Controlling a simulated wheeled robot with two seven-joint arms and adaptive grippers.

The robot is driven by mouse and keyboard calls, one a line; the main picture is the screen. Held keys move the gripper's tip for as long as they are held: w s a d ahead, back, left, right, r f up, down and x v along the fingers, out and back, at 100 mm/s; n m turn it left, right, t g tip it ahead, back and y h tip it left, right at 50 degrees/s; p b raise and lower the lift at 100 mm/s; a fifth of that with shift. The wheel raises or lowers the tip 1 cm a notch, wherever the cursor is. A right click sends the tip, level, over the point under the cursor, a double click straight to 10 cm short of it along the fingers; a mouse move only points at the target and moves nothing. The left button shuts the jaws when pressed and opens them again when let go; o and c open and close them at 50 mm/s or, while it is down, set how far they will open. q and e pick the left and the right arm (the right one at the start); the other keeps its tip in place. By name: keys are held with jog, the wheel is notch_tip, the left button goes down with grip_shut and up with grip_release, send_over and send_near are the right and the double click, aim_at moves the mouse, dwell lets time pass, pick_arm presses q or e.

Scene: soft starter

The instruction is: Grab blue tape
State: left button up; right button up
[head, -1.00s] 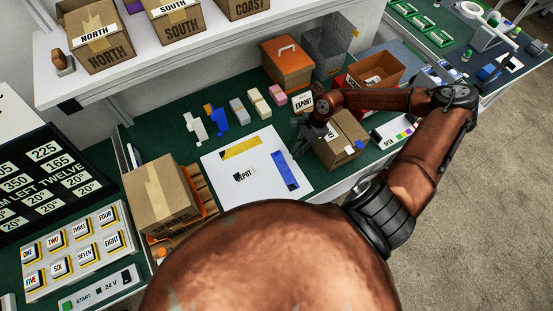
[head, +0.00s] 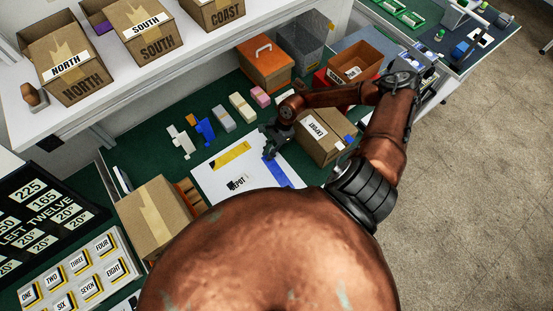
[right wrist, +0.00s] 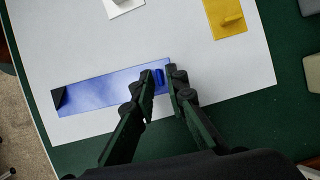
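The blue tape (head: 279,171) is a flat blue strip on a white sheet (head: 212,178) in the head view. In the right wrist view the blue tape (right wrist: 105,92) has a black left end and a small raised blue tab near its right end. My right gripper (head: 270,140) reaches down over the tape's far end. In the wrist view the right gripper (right wrist: 161,77) has its fingertips close on either side of the tab, with a narrow gap still showing. Contact with the tab cannot be made out. My left gripper is not in view.
A yellow strip (head: 230,155) lies on the same sheet. A cardboard box labelled EXPORT (head: 327,142) stands right of my right gripper. Several small blocks, including a pink one (head: 260,97), stand behind. A closed carton (head: 153,215) is at left, below the shelf (head: 120,100).

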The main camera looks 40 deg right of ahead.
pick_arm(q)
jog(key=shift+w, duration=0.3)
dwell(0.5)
